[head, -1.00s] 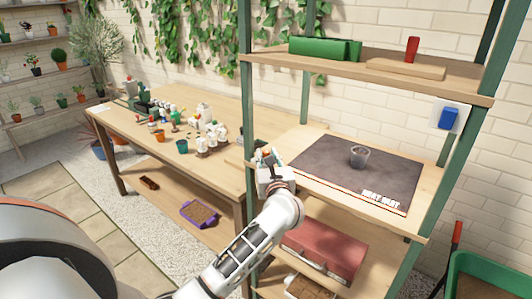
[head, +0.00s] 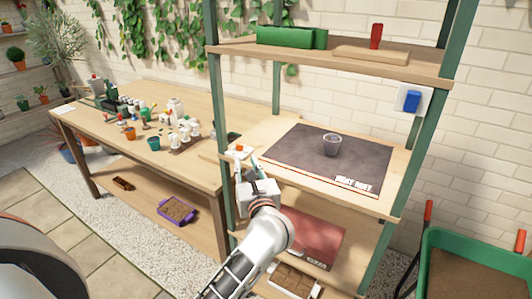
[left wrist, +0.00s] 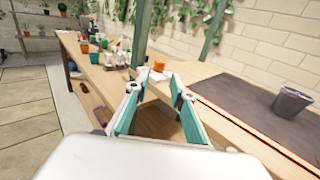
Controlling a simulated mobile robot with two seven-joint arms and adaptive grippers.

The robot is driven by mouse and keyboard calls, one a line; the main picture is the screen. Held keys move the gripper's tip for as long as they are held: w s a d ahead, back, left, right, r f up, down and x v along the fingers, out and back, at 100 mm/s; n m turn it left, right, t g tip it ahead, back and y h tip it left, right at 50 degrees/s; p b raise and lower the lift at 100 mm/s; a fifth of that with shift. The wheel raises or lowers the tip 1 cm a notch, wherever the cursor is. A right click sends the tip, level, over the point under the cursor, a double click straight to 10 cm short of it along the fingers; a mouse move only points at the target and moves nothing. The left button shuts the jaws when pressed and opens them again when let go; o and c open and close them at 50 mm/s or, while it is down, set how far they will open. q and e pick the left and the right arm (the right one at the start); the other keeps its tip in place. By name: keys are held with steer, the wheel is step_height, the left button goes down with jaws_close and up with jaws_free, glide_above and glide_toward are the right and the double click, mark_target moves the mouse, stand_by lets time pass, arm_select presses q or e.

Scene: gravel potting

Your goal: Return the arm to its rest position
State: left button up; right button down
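My left gripper (head: 250,164) is in front of the shelf unit's left front post, at the left end of the middle shelf's front edge. My right gripper is in neither view.
The shelf unit's green post (head: 219,120) rises close to the left gripper. A workbench (head: 95,125) with bottles and pots stands left. A red case (head: 310,238) lies on the shelf below. A green bin (head: 475,243) stands right.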

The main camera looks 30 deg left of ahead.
arm_select(q)
steer(key=s+d+f+m+t+h, duration=0.4)
steer(key=d+m+h, duration=0.25)
steer(key=m, duration=0.85)
steer(key=s+d+f+m+t+h, duration=0.35)
steer(key=d+m+h, duration=0.3)
steer(key=m, duration=0.95)
steer(key=s+f+m+g, duration=0.3)
steer(key=s+f+m, duration=0.3)
steer(key=f, duration=0.3)
steer(key=s+d+f+m+g+h, duration=0.1)
steer(key=s+f+m+g, duration=0.3)
steer(key=s+f+m, duration=0.2)
steer(key=s+f+m+g, duration=0.3)
steer(key=s+f+m, duration=0.2)
steer(key=f, duration=0.6)
steer(key=shift+s+d+f+m+h, duration=0.3)
steer(key=shift+s+m, duration=0.1)
steer(key=shift+s, duration=0.2)
